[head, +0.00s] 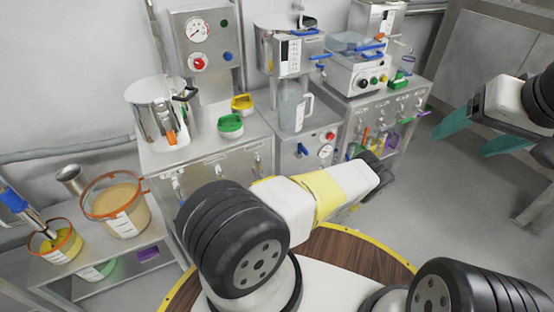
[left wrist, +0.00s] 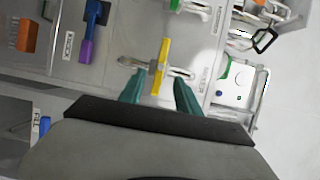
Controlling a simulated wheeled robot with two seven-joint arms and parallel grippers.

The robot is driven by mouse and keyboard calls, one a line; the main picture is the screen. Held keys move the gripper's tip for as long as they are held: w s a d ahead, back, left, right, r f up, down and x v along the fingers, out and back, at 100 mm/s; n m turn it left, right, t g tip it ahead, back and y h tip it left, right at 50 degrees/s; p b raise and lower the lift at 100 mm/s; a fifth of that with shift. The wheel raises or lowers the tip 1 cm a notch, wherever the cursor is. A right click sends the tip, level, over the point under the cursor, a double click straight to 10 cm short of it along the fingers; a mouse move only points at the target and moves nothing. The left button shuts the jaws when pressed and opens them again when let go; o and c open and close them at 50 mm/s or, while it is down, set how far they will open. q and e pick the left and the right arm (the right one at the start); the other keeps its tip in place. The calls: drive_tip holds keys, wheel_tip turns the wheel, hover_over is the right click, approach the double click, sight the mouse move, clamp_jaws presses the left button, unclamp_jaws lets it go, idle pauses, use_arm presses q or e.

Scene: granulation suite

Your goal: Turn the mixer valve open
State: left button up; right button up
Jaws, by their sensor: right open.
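In the left wrist view a yellow valve handle (left wrist: 162,66) sits on a short metal pipe on a grey panel. The handle stands crosswise to the pipe. A small label (left wrist: 208,80) beside it seems to read MIXER, but the print is blurred. My left gripper (left wrist: 160,92) has its teal fingers apart, one on each side of the handle's lower end. I cannot tell whether either touches it. In the head view my left arm's wrist hides that gripper. My right gripper (head: 462,142) is open and empty over the floor at the right.
Blue-purple (left wrist: 91,32), orange (left wrist: 28,32) and green (left wrist: 192,5) handles sit near the yellow one. In the head view, steel benches carry a pot (head: 155,112), a jug (head: 291,105) and a blue-handled machine (head: 357,68). Buckets (head: 113,205) stand at left.

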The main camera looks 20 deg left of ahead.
sight(264, 179)
use_arm(q)
drive_tip(key=x, duration=0.7)
drive_tip(key=shift+a, duration=0.35)
clamp_jaws()
